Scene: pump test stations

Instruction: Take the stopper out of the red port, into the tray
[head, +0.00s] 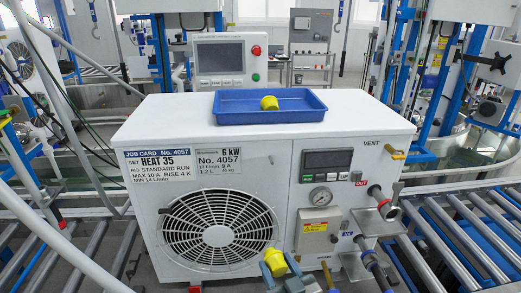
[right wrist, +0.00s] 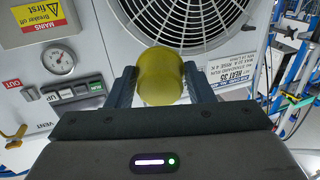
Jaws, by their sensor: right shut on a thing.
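My right gripper (head: 279,264) is shut on a yellow stopper (head: 275,262), held low in front of the white unit, near the fan grille's lower right. In the right wrist view the stopper (right wrist: 161,77) sits between the two dark fingers. The blue tray (head: 228,110) lies on the unit's top, with another yellow stopper (head: 269,103) in it. The port with a red ring (head: 383,203) is on the unit's right side below the OUT label; no stopper shows on it. My left gripper is not in view.
A control box with a screen (head: 219,57) stands behind the tray. A pressure gauge (head: 320,196) and a yellow-handled vent valve (head: 395,152) are on the unit's right. A lower grey pipe fitting (head: 357,266) projects at the right. Roller conveyors flank the unit.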

